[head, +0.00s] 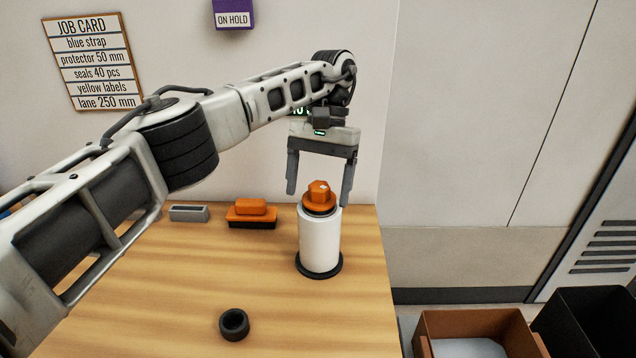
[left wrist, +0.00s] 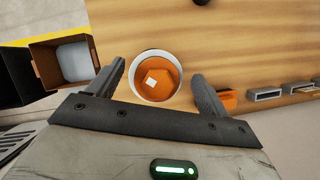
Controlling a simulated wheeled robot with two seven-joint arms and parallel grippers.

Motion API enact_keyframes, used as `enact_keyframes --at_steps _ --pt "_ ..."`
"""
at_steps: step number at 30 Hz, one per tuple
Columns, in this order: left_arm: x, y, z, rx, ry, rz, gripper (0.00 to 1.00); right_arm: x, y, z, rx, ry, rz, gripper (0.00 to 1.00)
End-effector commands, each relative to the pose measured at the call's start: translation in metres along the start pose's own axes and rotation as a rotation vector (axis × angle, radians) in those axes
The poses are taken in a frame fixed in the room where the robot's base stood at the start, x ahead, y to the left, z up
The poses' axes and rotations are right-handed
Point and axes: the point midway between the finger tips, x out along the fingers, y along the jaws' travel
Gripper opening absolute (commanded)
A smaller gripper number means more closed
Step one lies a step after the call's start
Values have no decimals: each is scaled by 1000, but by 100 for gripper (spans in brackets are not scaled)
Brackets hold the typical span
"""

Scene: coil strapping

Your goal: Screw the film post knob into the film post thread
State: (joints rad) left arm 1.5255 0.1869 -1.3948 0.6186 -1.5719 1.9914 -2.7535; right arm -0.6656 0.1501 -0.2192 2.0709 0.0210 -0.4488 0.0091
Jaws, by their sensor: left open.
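The orange film post knob (head: 319,193) sits on top of the white film post (head: 320,240), which stands upright on a dark round base at the right side of the table. In the left wrist view the knob (left wrist: 157,78) shows from above with a small white mark, inside the white rim of the post (left wrist: 136,64). My left gripper (head: 318,190) is open, its fingers pointing down on either side of the knob and apart from it. The thread is hidden under the knob. My right gripper is in neither view.
A black ring (head: 234,324) lies near the table's front. An orange tool with a black base (head: 251,214) and a grey slotted block (head: 188,213) lie at the back. A brown bin (head: 432,325) and a black bin (head: 590,320) stand right of the wooden table (head: 180,285).

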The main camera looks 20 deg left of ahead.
Motion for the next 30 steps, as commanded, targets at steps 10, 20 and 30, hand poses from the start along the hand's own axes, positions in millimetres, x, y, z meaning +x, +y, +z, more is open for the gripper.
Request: enact_keyframes --at_steps 10,20,30 --pt "-19 0 8 -1 0 0 79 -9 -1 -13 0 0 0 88" --pt "-32 0 13 -2 0 1 79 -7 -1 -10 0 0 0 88" --pt "-32 0 14 -192 2 82 79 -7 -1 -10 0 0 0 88"
